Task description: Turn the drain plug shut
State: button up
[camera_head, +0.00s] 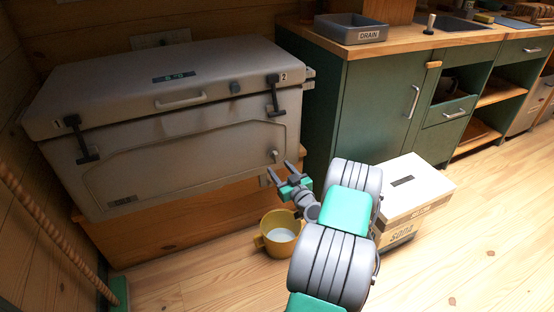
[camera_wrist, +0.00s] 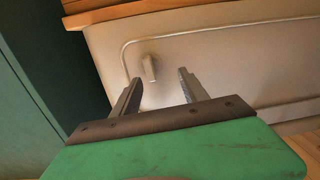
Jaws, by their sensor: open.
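The drain plug (camera_head: 275,157) is a small light-grey handle low on the right of the grey cooler's (camera_head: 190,155) front. In the wrist view the plug (camera_wrist: 149,67) stands out from the cooler wall with its long side close to upright in the picture, slightly tilted. My gripper (camera_head: 280,171) is open and empty, just in front of and below the plug in the head view. In the wrist view its two fingers (camera_wrist: 160,77) point at the wall, with the plug ahead and between their lines. I see no contact with it.
The cooler's lid is down, on a wooden bench (camera_head: 165,245). A white carton (camera_head: 415,185) is right of my arm. Green cabinets (camera_head: 375,110) carry a grey tray labelled DRAIN (camera_head: 350,30).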

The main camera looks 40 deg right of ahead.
aim_at(277, 159)
jog(key=shift+m+h, duration=0.3)
jog(key=shift+h, duration=0.1)
jog(key=x, duration=0.3)
jog(key=d+b+x, duration=0.1)
jog(key=x, duration=0.3)
jog(key=shift+s+d, duration=0.1)
jog(key=shift+d, duration=0.15)
jog(key=shift+c, duration=0.2)
grip_shut()
